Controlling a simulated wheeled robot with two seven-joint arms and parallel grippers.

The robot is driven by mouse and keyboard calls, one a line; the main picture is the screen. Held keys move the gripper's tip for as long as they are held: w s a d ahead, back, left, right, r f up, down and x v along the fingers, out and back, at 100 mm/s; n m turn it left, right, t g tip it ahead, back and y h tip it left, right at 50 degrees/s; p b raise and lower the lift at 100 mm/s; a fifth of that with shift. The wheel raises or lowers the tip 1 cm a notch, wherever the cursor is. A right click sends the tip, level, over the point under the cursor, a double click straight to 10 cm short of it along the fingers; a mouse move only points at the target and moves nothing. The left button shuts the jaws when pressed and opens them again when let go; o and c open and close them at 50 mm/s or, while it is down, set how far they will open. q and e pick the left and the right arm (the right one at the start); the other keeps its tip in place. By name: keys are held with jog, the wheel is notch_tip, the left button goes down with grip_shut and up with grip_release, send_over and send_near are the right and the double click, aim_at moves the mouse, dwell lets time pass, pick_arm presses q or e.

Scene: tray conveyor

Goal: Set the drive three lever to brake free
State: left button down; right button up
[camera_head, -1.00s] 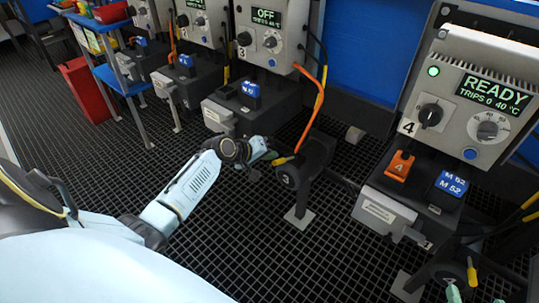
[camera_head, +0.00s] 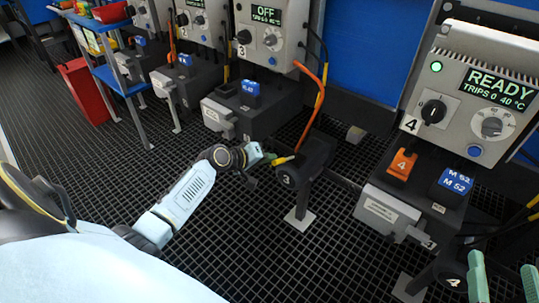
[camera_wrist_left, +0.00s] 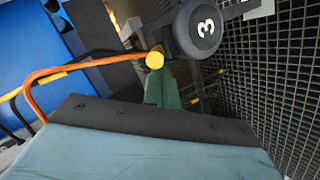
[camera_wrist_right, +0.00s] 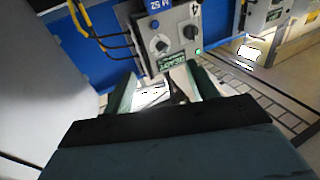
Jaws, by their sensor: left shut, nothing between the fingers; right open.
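The drive three motor (camera_head: 288,181) is a black cylinder with a white 3 on its end, on a post. It also shows in the left wrist view (camera_wrist_left: 205,27). A yellow-tipped lever (camera_head: 284,160) sticks out at its upper left, its round end (camera_wrist_left: 155,60) facing the left wrist camera. My left gripper (camera_head: 268,156) is shut and empty, its green fingertips (camera_wrist_left: 162,82) right by the yellow end; I cannot tell whether they touch. My right gripper (camera_head: 503,272) is open and empty at the lower right, its spread fingers also in the right wrist view (camera_wrist_right: 160,90).
Above the motor stands the drive 3 box (camera_head: 262,40), reading OFF, with an orange cable (camera_head: 318,95) looping down. The drive 4 box (camera_head: 470,100) reads READY with a green light. An orange number 4 piece (camera_head: 401,165) sits below it. The grid floor (camera_head: 100,200) at left is clear.

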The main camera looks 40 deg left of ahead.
pick_arm(q)
jog(key=f+b, duration=0.1)
jog(key=s+f, duration=0.1)
jog(key=f, duration=0.1)
jog(key=f+b, duration=0.1)
jog(key=shift+s+f+b, duration=0.25)
jog(key=shift+f+b, duration=0.1)
pick_arm(e)
notch_tip(320, 180, up, 7)
jog(key=s+t+y, duration=0.2)
jog(key=t, duration=0.4)
jog(key=shift+s+a+r, duration=0.15)
jog(key=shift+s+r, duration=0.05)
jog(key=shift+s, duration=0.1)
pick_arm(q)
jog(key=shift+r, duration=0.1)
jog(key=shift+r+p, duration=0.7)
jog(key=shift+p, duration=0.1)
pick_arm(e)
jog(key=shift+r, duration=0.75)
